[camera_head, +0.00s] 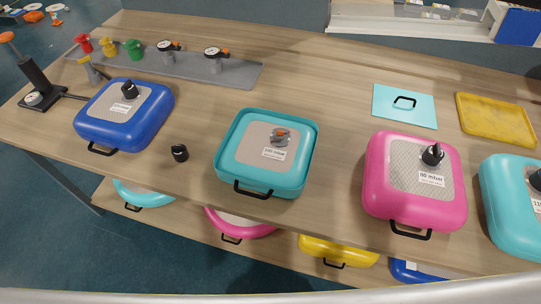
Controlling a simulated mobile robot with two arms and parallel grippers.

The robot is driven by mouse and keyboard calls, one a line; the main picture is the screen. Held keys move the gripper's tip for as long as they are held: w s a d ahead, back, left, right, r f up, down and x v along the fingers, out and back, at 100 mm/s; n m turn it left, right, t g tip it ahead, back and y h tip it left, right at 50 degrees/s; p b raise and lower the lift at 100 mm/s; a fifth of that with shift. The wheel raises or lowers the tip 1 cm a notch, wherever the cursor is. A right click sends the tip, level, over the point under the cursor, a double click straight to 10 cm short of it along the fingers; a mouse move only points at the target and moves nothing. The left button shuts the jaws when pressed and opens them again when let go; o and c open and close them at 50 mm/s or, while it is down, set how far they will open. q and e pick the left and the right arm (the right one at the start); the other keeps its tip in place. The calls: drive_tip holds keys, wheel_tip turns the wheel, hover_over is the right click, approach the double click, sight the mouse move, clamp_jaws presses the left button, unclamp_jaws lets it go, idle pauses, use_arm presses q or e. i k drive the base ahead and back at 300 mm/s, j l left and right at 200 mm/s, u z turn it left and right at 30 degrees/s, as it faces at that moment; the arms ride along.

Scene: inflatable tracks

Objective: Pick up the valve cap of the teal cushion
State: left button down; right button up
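The teal cushion (230,187) lies mid-table, with a black front handle and a label on its grey panel. Its valve (280,136) shows a grey and orange fitting with no black cap on it. A loose black cap (180,152) lies on the bare table left of the teal cushion, apart from it. It looks like the black caps on the blue cushion (144,135) and the pink cushion (378,186). Neither of my grippers is in view.
A turquoise cushion (502,203) is cut off at right. A grey rack (242,76) with gauges and coloured fittings, and a black pump (37,84), stand back left. A turquoise plate (385,108) and yellow tray (497,120) lie back right. More cushions sit on a lower shelf.

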sight(180, 154)
drive_tip(key=k+j+u, duration=0.1)
drive_tip(key=k, duration=0.35)
drive_tip(key=u, duration=1.55)
